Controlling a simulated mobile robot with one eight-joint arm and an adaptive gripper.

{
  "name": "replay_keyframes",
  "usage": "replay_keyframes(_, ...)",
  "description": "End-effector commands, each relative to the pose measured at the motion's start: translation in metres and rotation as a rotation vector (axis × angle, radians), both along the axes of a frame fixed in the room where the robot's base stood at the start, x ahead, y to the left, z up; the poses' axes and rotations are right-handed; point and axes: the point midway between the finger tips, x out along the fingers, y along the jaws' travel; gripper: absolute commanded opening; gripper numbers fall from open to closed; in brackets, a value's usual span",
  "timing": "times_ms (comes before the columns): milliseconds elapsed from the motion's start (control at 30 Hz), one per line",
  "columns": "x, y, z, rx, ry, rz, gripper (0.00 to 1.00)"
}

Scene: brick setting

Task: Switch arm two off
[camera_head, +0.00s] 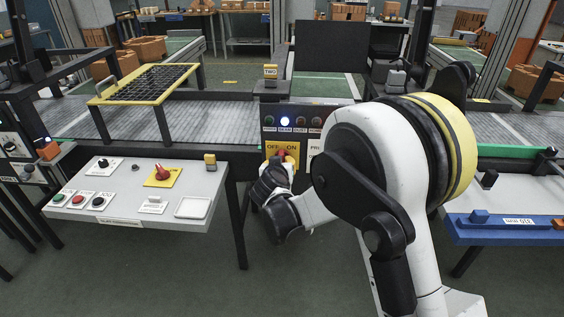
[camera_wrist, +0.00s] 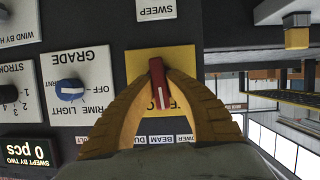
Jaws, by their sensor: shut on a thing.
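A red rotary knob (camera_head: 282,154) stands on a yellow plate (camera_head: 272,147) marked OFF and ON, on the dark panel below a yellow TWO sign (camera_head: 270,72). In the wrist view, which is upside down, the red knob (camera_wrist: 158,84) sits between the two yellow fingers of my gripper (camera_wrist: 161,76) on the yellow plate (camera_wrist: 136,63). My gripper (camera_head: 278,168) is shut on the knob. A white line shows on the knob's handle. The fingers cover much of the plate's lettering, so the set position is unclear. The BEAM lamp (camera_head: 285,121) glows bluish white.
A blue-white knob (camera_wrist: 70,90) on the GRADE plate is beside the yellow plate. A grey console (camera_head: 125,205) at left carries another red knob (camera_head: 162,174) on yellow and several buttons. A yellow-framed black grid (camera_head: 145,85) stands above the conveyor. My arm hides the panel's right side.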

Motion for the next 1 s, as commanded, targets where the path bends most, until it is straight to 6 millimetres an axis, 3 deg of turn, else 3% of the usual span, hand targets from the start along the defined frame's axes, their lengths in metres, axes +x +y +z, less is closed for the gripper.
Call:
replay_keyframes(500,0.0004,0.0020,-0.0018,-0.461,0.016,0.000,0.00)
replay_keyframes(1000,0.0003,0.0015,-0.0015,-0.679,0.024,0.000,0.00)
